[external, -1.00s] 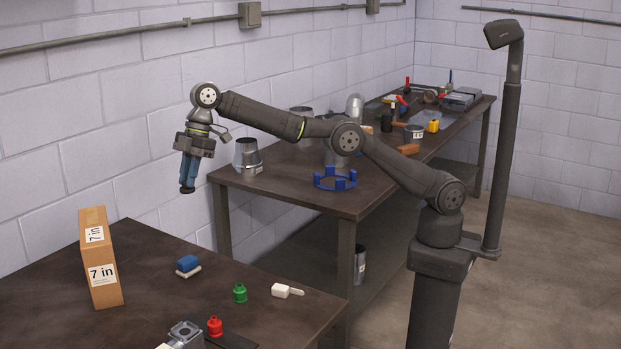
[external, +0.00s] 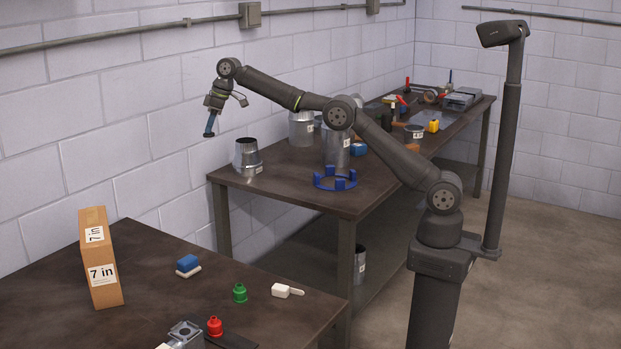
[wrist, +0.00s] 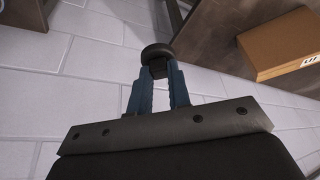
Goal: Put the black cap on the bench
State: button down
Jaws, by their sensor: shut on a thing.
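My gripper (external: 208,134) hangs in the air in front of the wall, left of the far bench (external: 290,192) and above its top. In the wrist view its two blue fingers (wrist: 158,72) are shut on the black cap (wrist: 157,50). The cap's round, dark top sticks out beyond the fingertips, and its narrower part sits between them. The near bench (external: 140,270), dark brown, is below and in front of the gripper.
The near bench holds a cardboard box (external: 103,258), a blue-and-white block (external: 188,266), a green cap (external: 240,292), a red cap (external: 215,326) and a white-handled tool (external: 286,290). On the far bench stand metal ducts (external: 247,157) and a blue ring (external: 335,180).

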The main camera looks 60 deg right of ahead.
jog(key=s+d+m+h, duration=0.15)
jog(key=d+m, duration=0.45)
jog(key=d, duration=2.2)
jog(key=d+m+h, duration=0.2)
jog(key=d+m, duration=0.3)
jog(key=d, duration=2.2)
jog(key=s+d+m+h, duration=0.1)
jog(key=s+d+m, duration=0.1)
jog(key=s+d, duration=0.45)
jog(key=s+d+m, duration=0.2)
jog(key=s+d, duration=0.1)
jog(key=d, duration=0.6)
jog(key=s+d+m+h, duration=0.1)
jog(key=s+d, duration=0.4)
jog(key=d, duration=0.3)
jog(key=s+d+m+g+h, duration=0.1)
jog(key=s+d+m, duration=0.4)
jog(key=s+d, duration=1.2)
notch_tip(320, 180, down, 17)
jog(key=s+a, duration=0.2)
jog(key=w+f, duration=0.2)
jog(key=w, duration=0.2)
jog(key=w+a+f, duration=0.1)
jog(key=w+f, duration=0.5)
jog(key=w, duration=0.1)
jog(key=shift+w+a, duration=0.2)
jog(key=shift+w, duration=0.15)
jog(key=shift+f, duration=1.95)
